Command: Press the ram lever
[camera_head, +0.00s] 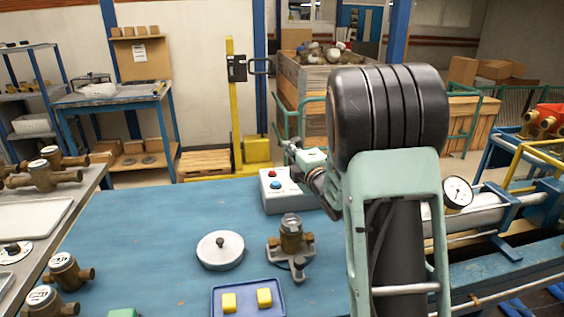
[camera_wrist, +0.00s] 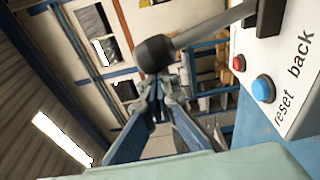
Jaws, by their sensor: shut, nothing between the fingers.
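The ram lever (camera_wrist: 205,35) shows in the wrist view as a grey rod with a black round knob (camera_wrist: 155,54). It comes out of a dark slot on the white control box (camera_wrist: 285,65), at the upper right. My gripper (camera_wrist: 158,88) is shut and empty, with its fingertips just below the knob in the picture. I cannot tell whether they touch it. In the head view my gripper (camera_head: 298,154) is above the control box (camera_head: 280,203), and my arm hides much of that area. I cannot make out the lever there.
The box has a red button (camera_wrist: 237,63) and a blue button (camera_wrist: 263,89), with "reset" and "back" lettering. On the blue table (camera_head: 150,255) are a round white lid (camera_head: 220,252), a brass meter (camera_head: 291,238) and a blue tray (camera_head: 247,312) with yellow blocks. A pressure gauge (camera_head: 458,192) stands right.

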